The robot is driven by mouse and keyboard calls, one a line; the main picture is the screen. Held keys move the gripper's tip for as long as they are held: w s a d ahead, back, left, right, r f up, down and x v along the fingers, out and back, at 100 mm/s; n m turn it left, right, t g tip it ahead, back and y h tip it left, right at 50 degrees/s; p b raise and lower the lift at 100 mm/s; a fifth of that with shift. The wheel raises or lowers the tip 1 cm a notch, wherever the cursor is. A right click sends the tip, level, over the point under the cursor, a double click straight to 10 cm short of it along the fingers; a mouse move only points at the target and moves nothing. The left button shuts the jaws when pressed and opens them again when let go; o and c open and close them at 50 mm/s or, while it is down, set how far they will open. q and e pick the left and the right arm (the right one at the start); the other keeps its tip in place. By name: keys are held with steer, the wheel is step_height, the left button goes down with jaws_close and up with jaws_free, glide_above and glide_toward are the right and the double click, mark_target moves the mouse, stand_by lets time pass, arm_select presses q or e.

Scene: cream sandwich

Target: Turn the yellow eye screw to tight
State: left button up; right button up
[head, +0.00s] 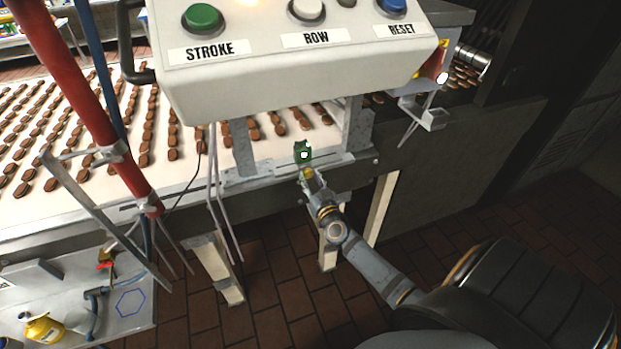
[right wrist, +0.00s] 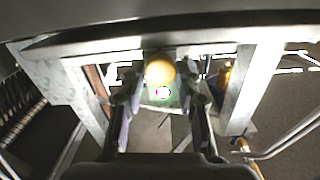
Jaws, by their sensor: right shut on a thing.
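The yellow eye screw (head: 308,173) shows as a small yellow spot below a green block (head: 302,148) at the front edge of the conveyor, under the button box. In the right wrist view its rounded yellow head (right wrist: 160,70) sits in front of the green block, between the fingers. My right gripper (head: 309,179) reaches up to it from the lower right and is shut on it; it also shows in the right wrist view (right wrist: 162,101). The screw's shank and thread are hidden, so I cannot tell how tight it is. My left gripper is not in view.
A white button box (head: 300,75) hangs just above the work spot, with grey metal posts (head: 242,148) beside it. A red pole (head: 80,85) stands at left. Brown biscuits cover the white belt (head: 105,190). A tray (head: 125,318) with a yellow bottle (head: 42,328) lies lower left.

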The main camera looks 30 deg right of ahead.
steer(key=shift+m, duration=0.6)
steer(key=o, duration=1.2)
steer(key=shift+c, duration=0.2)
steer(key=shift+s, duration=0.25)
steer(key=v, duration=1.1)
steer(key=shift+s+a, duration=0.2)
steer(key=shift+s, duration=0.05)
